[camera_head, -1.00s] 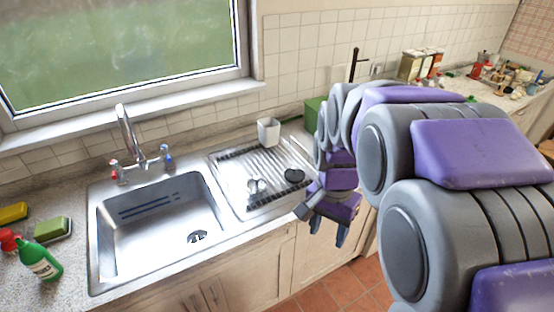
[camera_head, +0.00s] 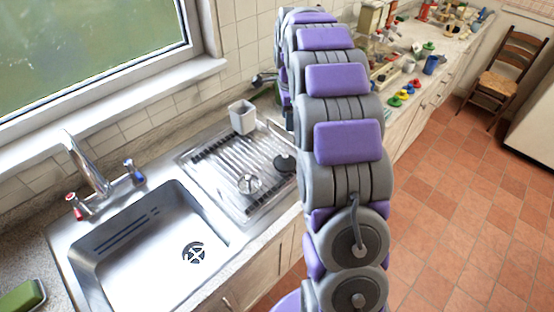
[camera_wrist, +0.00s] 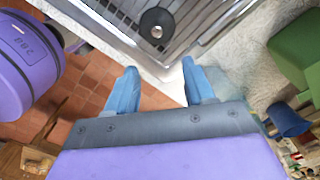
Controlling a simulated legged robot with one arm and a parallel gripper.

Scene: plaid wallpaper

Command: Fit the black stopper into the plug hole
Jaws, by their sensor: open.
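The black stopper (camera_head: 284,163) lies on the ribbed drainer (camera_head: 205,163), at its right side, close to my arm. In the wrist view the stopper (camera_wrist: 157,24) is a black disc with a small silver knob, near the top edge. My gripper (camera_wrist: 159,80) is open and empty, its two blue fingers apart. The stopper shows beyond the fingertips, roughly in line with the gap, and is not touched. The plug hole (camera_head: 193,252) is a dark slotted drain in the floor of the steel sink (camera_head: 140,262). In the head view my arm hides the gripper.
A clear or shiny small item (camera_head: 248,184) sits on the drainer, left of the stopper. A white cup (camera_head: 242,117) stands at the drainer's back. The tap (camera_head: 88,168) rises behind the sink. A green container (camera_wrist: 298,50) stands right of my gripper in the wrist view.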

